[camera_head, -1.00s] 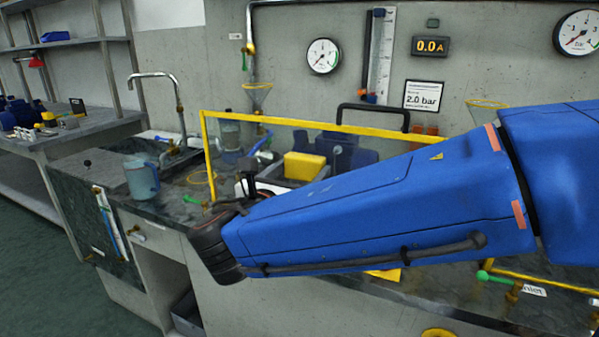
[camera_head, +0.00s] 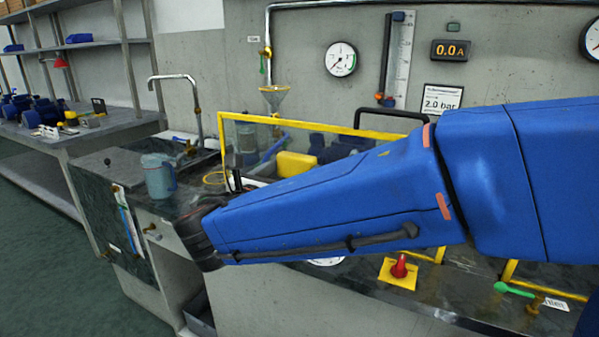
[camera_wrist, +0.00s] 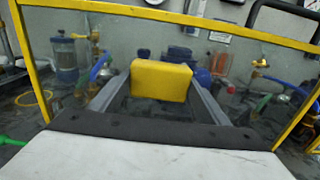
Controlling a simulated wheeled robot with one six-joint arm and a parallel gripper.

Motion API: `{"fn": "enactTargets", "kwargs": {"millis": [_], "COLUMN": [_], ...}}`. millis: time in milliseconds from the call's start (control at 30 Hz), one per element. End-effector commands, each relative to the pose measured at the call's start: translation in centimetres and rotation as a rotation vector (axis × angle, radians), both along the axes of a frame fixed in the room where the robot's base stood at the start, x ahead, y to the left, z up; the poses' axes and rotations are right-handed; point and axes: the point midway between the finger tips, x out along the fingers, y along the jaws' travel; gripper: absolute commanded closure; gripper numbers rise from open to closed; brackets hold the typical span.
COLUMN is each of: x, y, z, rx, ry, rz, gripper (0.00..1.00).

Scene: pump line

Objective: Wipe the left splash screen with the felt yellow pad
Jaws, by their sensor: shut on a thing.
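The left splash screen is a clear pane in a yellow frame (camera_head: 330,125) on the bench. Its upper frame bar (camera_wrist: 180,22) spans the wrist view. The yellow pad (camera_wrist: 160,81) is a thick block between the two grey fingers of my gripper (camera_wrist: 157,92), which is shut on it. The pad also shows in the head view (camera_head: 296,164), just above my blue forearm. The pad overlaps the pane in both views; I cannot tell whether they touch. My forearm hides most of the gripper and the lower part of the screen in the head view.
A blue-grey jug (camera_head: 158,176) stands left of the screen, near the sink tap (camera_head: 178,80). A red knob (camera_head: 399,267) on a yellow plate and a green-handled valve (camera_head: 512,290) are on the bench front. Hoses and bottles show through the pane.

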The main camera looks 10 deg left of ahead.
Motion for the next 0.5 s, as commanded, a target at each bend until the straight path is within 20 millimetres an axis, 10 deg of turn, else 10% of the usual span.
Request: {"fn": "enactTargets", "kwargs": {"millis": [500], "x": [0.3], "y": [1.4], "z": [0.0], "rx": [0.000], "ry": [0.000], "rz": [0.000], "gripper": [0.51]}}
